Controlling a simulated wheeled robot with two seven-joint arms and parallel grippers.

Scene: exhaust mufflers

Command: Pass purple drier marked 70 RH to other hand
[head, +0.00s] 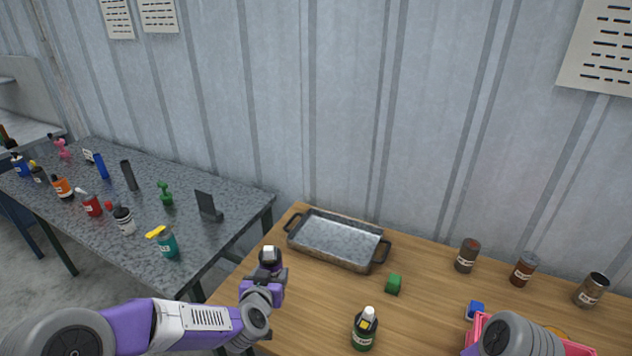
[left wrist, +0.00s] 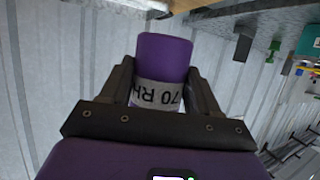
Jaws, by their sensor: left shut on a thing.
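The purple drier (left wrist: 163,58) is a cylinder with a pale label reading 70 RH, which looks upside down in the left wrist view. My left gripper (left wrist: 160,92) is shut on it, with a dark finger on each side of the label. In the head view, my left gripper (head: 269,268) is at the left end of the wooden table, near the tray; the drier is hard to make out there. Of my right arm, a grey joint shows at the bottom right in the head view. My right gripper is not in view.
Several cans (head: 467,256) line the right. A pink container (head: 486,325) is partly behind my right arm. Many items cover the grey table (head: 235,195).

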